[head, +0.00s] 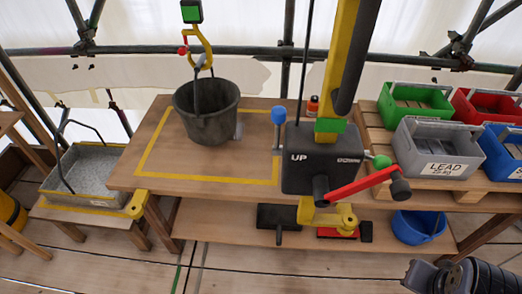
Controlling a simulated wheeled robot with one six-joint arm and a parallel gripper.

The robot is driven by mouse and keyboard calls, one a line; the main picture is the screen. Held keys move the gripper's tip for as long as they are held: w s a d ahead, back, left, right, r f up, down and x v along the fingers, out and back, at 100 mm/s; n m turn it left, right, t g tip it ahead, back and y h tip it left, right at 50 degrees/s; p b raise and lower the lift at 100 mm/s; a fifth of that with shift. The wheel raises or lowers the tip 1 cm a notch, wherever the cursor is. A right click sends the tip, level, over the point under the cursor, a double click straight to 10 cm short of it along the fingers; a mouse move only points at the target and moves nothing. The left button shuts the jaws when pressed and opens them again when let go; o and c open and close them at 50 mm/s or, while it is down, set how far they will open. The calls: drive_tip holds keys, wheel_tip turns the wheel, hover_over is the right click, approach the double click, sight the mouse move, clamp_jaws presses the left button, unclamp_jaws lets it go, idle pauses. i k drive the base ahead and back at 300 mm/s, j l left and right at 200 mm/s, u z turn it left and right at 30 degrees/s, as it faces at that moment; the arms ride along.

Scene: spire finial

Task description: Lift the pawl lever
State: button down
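A dark winch box (322,160) marked "UP" stands at the right end of the wooden table. A short upright lever with a blue knob (278,116) rises at its left side; it may be the pawl lever, but no label shows this. A red crank arm (362,184) slants up to the right across the box's front, and a green ball knob (382,161) sits near its upper end. Dark parts of my arm show at the bottom right, well apart from the winch. My gripper's fingers cannot be made out.
A dark bucket (207,112) hangs from a yellow hook (204,48) over the yellow-taped area. Green (415,98), red, blue and grey "LEAD" crates (440,150) sit right of the winch. A blue tub (418,228) is below. A grey tray (88,168) stands left.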

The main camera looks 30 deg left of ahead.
sight(278, 113)
drive_tip(key=k+u, duration=0.1)
drive_tip(key=u, duration=0.65)
drive_tip(key=k+u, duration=0.1)
drive_tip(key=u, duration=0.3)
drive_tip(key=i+l+u, duration=0.45)
drive_tip(key=u, duration=0.2)
drive_tip(key=l, duration=0.1)
